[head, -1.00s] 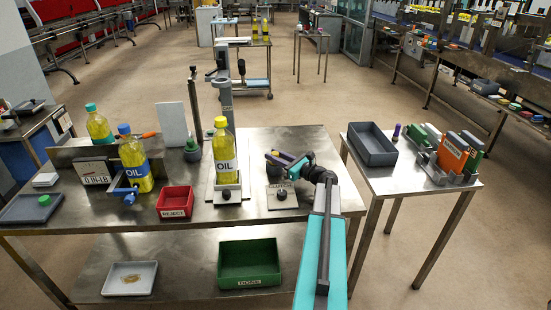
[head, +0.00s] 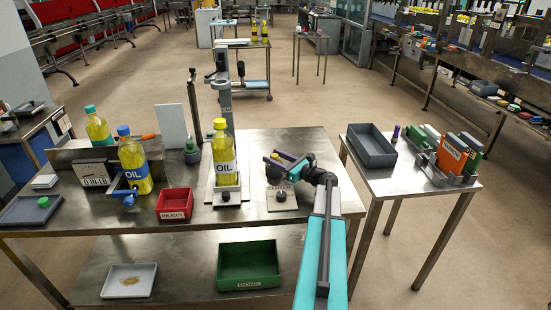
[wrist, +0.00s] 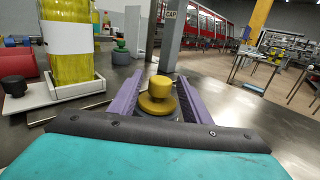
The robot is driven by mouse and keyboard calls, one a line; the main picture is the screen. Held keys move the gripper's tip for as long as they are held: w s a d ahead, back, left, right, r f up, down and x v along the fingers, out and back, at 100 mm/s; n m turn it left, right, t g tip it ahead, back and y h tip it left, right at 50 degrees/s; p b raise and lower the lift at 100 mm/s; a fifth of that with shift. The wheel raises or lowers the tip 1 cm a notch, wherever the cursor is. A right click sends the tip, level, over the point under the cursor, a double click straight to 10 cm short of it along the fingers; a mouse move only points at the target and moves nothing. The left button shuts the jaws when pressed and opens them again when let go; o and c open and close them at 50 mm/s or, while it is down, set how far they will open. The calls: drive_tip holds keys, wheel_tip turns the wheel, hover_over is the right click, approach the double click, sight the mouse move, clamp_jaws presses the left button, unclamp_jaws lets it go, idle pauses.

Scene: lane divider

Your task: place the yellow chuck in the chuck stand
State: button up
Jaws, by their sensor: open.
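The yellow chuck (wrist: 158,98) is a round knob on a wider yellow disc. In the wrist view it stands upright on a grey round base (wrist: 156,115), probably the chuck stand; how deeply it is seated is hard to tell. My gripper (wrist: 156,90) is open, with its purple fingers on either side of the chuck and small gaps visible. The fingers partly hide the chuck there.
An oil bottle (head: 224,155) stands in a holder left of my gripper, with a grey post (head: 226,100) behind. A red bin (head: 174,203) is further left. A side table (head: 406,180) at the right carries a dark tray (head: 371,145).

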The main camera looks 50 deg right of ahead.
drive_tip(key=s+b, duration=0.1)
drive_tip(key=s, duration=0.3)
drive_tip(key=s+b, duration=0.1)
drive_tip(key=s, duration=0.2)
drive_tip(key=s+d+b, duration=0.1)
drive_tip(key=s, duration=0.3)
drive_tip(key=shift+s, duration=0.35)
idle(0.5)
